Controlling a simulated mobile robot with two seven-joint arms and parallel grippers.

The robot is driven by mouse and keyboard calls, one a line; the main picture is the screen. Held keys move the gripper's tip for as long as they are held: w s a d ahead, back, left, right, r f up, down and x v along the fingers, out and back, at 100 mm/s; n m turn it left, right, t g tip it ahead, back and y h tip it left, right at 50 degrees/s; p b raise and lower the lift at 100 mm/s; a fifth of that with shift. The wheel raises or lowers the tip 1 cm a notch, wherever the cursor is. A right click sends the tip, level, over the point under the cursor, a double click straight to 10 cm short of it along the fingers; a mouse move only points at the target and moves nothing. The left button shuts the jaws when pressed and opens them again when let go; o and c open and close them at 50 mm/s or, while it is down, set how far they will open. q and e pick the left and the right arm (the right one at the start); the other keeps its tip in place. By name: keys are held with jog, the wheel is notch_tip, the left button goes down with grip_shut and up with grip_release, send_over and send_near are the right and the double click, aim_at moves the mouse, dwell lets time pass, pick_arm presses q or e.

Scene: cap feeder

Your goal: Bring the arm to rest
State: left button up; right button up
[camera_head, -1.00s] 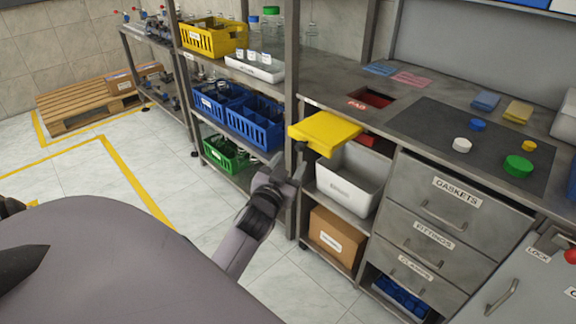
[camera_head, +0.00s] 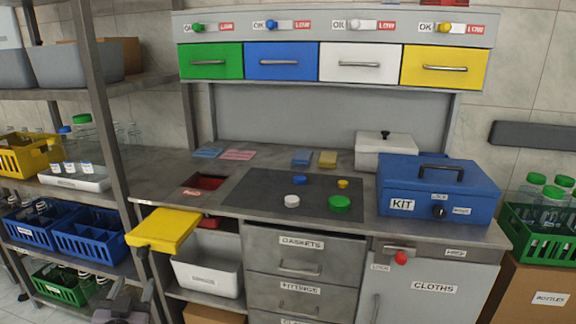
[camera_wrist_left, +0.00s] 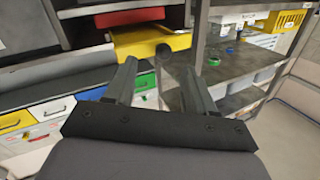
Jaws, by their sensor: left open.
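My left gripper (camera_head: 127,299) shows at the bottom left of the head view, low in front of the shelving and below the yellow tray-like piece (camera_head: 165,230). In the left wrist view its two fingers (camera_wrist_left: 160,82) stand apart with nothing between them. The yellow piece (camera_wrist_left: 150,41) shows beyond the fingers in that view, apart from them. Most of my left arm is out of the head view. My right gripper is in neither current view.
The workbench (camera_head: 480,232) has a dark mat (camera_head: 262,197) with several coloured caps and a blue kit box (camera_head: 440,190). A white bin (camera_head: 208,277) sits below the yellow piece. Shelving with blue crates (camera_head: 88,240) stands at the left.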

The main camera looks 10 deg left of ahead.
pick_arm(q)
jog(key=s+d+f+m+g+h+p, duration=0.1)
jog(key=s+d+f+g+h+p, duration=0.2)
jog(key=s+d, duration=0.6)
jog(key=s+d+f+m+g+h+p, duration=0.2)
jog(key=s+d+f, duration=0.5)
jog(key=s, duration=0.5)
jog(key=d+g+h+p, duration=0.1)
jog(key=d+h, duration=0.1)
jog(key=shift+s+d+f+h, duration=0.3)
jog(key=shift+s+d, duration=0.05)
jog(key=shift+s, duration=0.05)
